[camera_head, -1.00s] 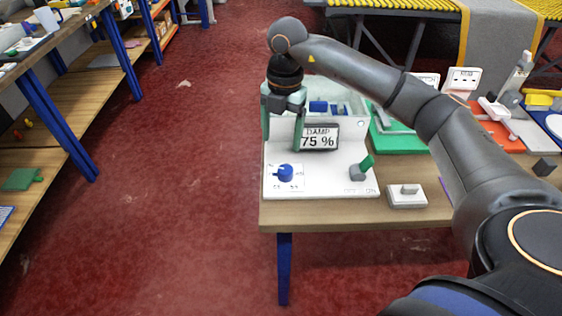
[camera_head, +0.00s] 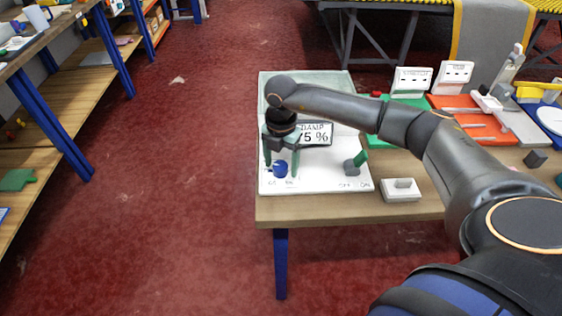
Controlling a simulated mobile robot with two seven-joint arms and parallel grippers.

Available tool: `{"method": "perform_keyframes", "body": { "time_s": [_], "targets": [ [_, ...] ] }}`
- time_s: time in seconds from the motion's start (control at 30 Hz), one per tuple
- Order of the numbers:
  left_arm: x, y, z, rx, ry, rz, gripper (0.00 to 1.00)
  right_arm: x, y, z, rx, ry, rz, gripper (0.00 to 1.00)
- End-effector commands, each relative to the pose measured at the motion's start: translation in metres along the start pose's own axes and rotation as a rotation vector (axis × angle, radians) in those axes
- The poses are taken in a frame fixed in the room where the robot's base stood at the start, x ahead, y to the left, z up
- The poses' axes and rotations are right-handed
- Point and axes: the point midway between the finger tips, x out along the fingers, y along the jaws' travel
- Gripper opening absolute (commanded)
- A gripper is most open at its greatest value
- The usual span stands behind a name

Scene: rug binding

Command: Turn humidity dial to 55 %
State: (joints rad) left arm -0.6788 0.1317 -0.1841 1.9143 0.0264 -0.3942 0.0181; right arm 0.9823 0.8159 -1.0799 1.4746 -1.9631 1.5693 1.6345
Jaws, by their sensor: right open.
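The humidity dial is a blue knob (camera_head: 280,170) at the front left of a white panel (camera_head: 315,184) on the wooden table. Small marks stand around it, too small to read for sure. A display (camera_head: 318,134) behind it reads "DAMP" and 75 %, its left part covered by my gripper. My right gripper (camera_head: 281,172) is open, its green fingers pointing down. The fingers appear on either side of the blue knob; I cannot tell whether they touch it. My left gripper is not in view.
A green lever on a grey base (camera_head: 352,167) stands on the panel's right. A white switch box (camera_head: 401,190) sits beside the panel. Green and orange boards with several items lie further right. Red floor is free left of the table.

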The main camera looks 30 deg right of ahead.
Motion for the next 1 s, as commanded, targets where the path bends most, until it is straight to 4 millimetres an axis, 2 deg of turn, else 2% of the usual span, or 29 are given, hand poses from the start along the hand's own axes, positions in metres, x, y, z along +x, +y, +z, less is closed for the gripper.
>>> {"method": "perform_keyframes", "body": {
  "time_s": [0.23,0.9,1.0],
  "targets": [
    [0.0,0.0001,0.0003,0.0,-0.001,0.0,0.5,0.0007,0.0001,-0.0002,-0.001,0.0,0.0,0.77],
    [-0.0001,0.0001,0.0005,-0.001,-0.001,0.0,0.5,0.0003,0.0,-0.0002,-0.001,0.0,-0.001,0.02],
    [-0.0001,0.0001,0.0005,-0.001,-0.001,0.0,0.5,0.0002,0.0,-0.0002,-0.001,0.0,-0.001,0.0]
  ]
}}
